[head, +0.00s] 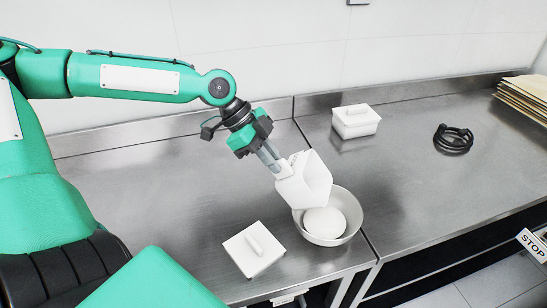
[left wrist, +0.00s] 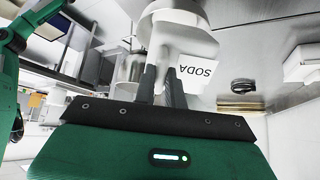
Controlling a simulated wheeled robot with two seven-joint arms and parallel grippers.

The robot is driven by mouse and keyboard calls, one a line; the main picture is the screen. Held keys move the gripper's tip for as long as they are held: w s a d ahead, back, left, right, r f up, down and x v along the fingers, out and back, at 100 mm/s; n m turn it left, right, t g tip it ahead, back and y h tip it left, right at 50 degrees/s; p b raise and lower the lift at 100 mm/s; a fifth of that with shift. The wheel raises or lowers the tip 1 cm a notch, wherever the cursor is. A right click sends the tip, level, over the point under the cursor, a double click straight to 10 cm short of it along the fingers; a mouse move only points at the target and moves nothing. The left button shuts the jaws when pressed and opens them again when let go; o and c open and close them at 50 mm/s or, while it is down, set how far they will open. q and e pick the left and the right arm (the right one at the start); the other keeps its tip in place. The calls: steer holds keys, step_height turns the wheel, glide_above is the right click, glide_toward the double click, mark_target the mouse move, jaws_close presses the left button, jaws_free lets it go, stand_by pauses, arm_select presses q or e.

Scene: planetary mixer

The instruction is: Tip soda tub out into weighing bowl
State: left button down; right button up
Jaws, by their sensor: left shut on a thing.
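The white soda tub (head: 305,180) is tilted over the weighing bowl, its open mouth facing down and to the right. Its SODA label shows in the left wrist view (left wrist: 195,72). My left gripper (head: 277,165) is shut on the tub at its upper left side; its fingers also show in the left wrist view (left wrist: 166,85). A smooth white mound (head: 324,222) lies in the bowl. The tub's inside is mostly hidden. My right gripper is not in view.
A white lid (head: 256,248) with a bar handle lies on the counter left of the bowl. A black ring-shaped object (head: 453,139) and a stack of brown sheets (head: 524,97) are on the right counter.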

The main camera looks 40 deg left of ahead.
arm_select(q)
steer(key=shift+s+a+f+h+b, duration=0.1)
steer(key=shift+a+f+h+b, duration=0.25)
steer(key=shift+f+b, duration=0.2)
steer(key=f+h+b, duration=0.1)
steer(key=b, duration=0.1)
steer(key=a+f+t+h+b, duration=0.1)
steer(key=b, duration=0.1)
steer(key=shift+s+a+h, duration=0.2)
steer(key=shift+a+h, duration=0.05)
steer(key=shift+a, duration=0.05)
steer(key=shift+a+h+b, duration=0.15)
steer(key=shift+h+b, duration=0.15)
steer(key=shift+r, duration=0.1)
steer(key=shift+s, duration=0.1)
